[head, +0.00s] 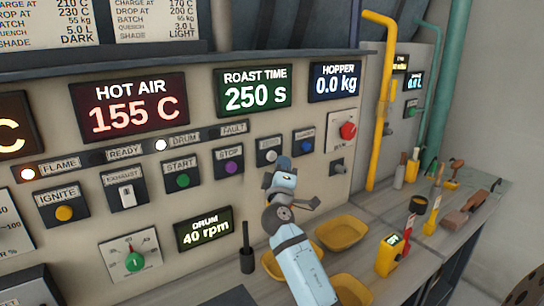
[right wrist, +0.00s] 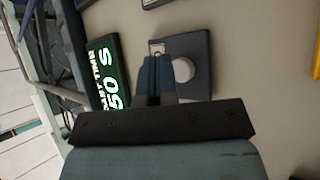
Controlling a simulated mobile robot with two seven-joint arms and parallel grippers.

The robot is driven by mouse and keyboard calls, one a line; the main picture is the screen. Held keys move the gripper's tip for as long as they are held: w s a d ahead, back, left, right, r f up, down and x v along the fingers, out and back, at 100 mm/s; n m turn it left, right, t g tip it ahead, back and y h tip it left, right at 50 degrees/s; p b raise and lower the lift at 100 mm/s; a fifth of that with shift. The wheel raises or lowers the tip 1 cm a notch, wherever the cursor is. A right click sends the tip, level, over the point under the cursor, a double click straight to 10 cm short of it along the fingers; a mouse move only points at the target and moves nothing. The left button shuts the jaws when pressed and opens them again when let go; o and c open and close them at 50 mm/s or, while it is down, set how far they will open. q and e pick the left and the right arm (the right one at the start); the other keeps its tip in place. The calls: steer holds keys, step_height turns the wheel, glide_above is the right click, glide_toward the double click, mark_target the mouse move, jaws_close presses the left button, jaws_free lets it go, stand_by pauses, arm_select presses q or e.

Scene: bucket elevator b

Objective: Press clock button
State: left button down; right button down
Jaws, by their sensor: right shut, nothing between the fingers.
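The button plate in front of my right gripper (head: 283,164) is dark with a pale round button (head: 271,155) and a small label too blurred to read. It is likely the clock button, just below the roast time display (head: 254,89) reading 250 s. In the right wrist view the pale button (right wrist: 184,70) shows beside the shut, empty fingers (right wrist: 156,62). The fingertips overlap the plate (right wrist: 200,47) there; I cannot tell whether they touch it. My left gripper is not in view.
A purple stop button (head: 231,168) and a blue button (head: 305,145) flank the plate. A red knob (head: 348,130) is further right. Below, yellow trays (head: 343,232) and a yellow device (head: 392,255) stand on the counter. A yellow pipe (head: 377,100) rises at the right.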

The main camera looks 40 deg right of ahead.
steer(key=shift+w, duration=0.1)
stand_by(0.3)
steer(key=shift+w+b, duration=0.4)
steer(key=shift+w+d+b, duration=0.1)
steer(key=shift+w+b, duration=0.25)
steer(key=shift+w, duration=0.1)
stand_by(0.6)
steer(key=shift+s, duration=0.95)
steer(key=s, duration=0.6)
steer(key=shift+a, duration=0.45)
stand_by(0.5)
